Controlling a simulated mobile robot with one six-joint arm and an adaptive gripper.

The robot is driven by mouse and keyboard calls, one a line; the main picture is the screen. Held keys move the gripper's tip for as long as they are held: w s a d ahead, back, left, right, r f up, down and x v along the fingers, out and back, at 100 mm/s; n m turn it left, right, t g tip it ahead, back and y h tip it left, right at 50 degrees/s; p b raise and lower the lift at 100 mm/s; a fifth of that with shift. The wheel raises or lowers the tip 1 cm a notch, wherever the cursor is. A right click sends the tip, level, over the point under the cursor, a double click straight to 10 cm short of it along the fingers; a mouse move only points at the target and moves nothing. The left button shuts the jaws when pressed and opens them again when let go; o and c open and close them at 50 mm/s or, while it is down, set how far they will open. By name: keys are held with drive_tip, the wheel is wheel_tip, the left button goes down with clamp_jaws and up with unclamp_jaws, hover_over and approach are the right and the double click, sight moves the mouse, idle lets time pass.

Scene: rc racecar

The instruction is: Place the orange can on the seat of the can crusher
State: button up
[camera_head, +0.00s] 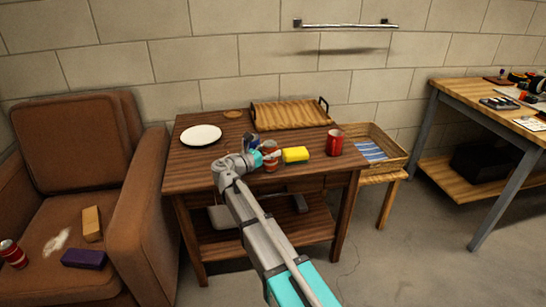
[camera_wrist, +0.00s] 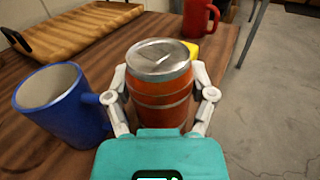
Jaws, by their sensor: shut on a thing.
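The orange can (camera_head: 271,155) stands upright at the wooden side table's front edge area; it fills the middle of the wrist view (camera_wrist: 160,95), silver lid up. My gripper (camera_wrist: 160,82) is shut around the can, with one finger on each side. In the head view my gripper (camera_head: 260,158) is at the can's left, and my wrist partly hides the area. I cannot tell whether the can touches the tabletop. I cannot make out a can crusher in either view.
A blue mug (camera_wrist: 60,105) is close left of my gripper. A wooden tray (camera_head: 290,115) and white plate (camera_head: 201,135) lie behind. A brown armchair (camera_head: 150,225) is left; a workbench (camera_head: 480,98) is right.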

drive_tip(key=shift+r, duration=0.2)
wheel_tip(320, 180, up, 2)
drive_tip(key=shift+r+p, duration=0.1)
drive_tip(key=shift+p, duration=1.15)
drive_tip(key=s+r+p, duration=1)
drive_tip(key=s, duration=0.4)
drive_tip(key=shift+a+r, duration=0.2)
drive_tip(key=shift+s, duration=0.1)
drive_tip(key=shift+s+a, duration=0.1)
